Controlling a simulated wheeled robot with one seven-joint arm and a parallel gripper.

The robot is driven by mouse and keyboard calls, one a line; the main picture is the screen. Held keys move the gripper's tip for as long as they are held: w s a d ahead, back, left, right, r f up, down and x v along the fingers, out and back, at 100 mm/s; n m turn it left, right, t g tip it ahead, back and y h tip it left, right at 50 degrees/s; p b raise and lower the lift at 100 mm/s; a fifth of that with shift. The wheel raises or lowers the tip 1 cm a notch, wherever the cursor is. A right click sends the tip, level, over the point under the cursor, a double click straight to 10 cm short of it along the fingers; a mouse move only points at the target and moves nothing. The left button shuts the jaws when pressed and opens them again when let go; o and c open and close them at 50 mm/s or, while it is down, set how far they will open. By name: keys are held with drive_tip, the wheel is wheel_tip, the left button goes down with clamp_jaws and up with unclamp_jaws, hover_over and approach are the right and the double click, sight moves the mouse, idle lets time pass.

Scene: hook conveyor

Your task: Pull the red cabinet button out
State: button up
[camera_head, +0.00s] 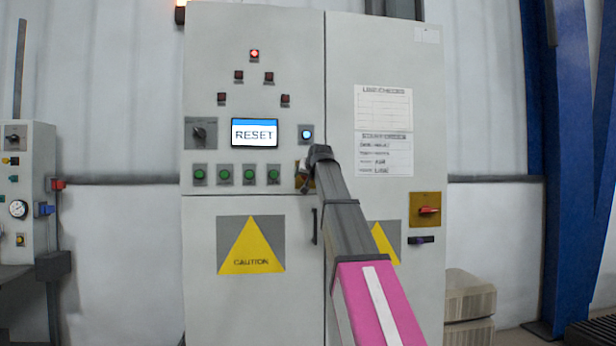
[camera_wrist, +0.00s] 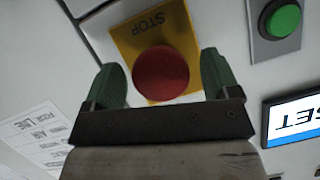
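The red cabinet button (camera_wrist: 161,74) is a round red mushroom head on a yellow plate (camera_wrist: 128,38) marked STOP, seen in the wrist view. My gripper (camera_wrist: 162,80) is open, with one green-padded finger on each side of the button. A gap shows between the button and each finger, so the fingers do not look closed on it. In the head view my gripper (camera_head: 308,172) is at the cabinet front and hides the button. A bit of the yellow plate (camera_head: 299,184) shows beside it.
The grey cabinet (camera_head: 205,300) has a screen reading RESET (camera_head: 255,133). A row of green buttons (camera_head: 248,175) lies left of my gripper, and a lit blue button (camera_head: 306,134) is just above. A red rotary switch (camera_head: 428,211) is on the right door.

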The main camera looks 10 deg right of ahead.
drive_tip(key=a+v, duration=0.1)
drive_tip(key=v, duration=0.9)
drive_tip(key=shift+s+d, duration=0.35)
drive_tip(key=shift+d, duration=0.2)
wheel_tip(320, 180, down, 45)
drive_tip(key=s+g, duration=0.2)
drive_tip(key=g, duration=0.4)
drive_tip(key=s+f+g, duration=0.2)
drive_tip(key=s+f, duration=0.6)
drive_tip(key=f, duration=0.3)
drive_tip(key=s+f+n+g, duration=0.1)
drive_tip(key=s+f+g, duration=0.2)
drive_tip(key=s+f, duration=0.4)
drive_tip(key=s+f+g+h, duration=0.1)
drive_tip(key=s+f, duration=0.7)
drive_tip(key=f, duration=0.8)
drive_tip(key=shift+s+a+n+g, duration=0.35)
drive_tip(key=shift+a+n+g, duration=0.1)
drive_tip(key=shift+g, duration=0.35)
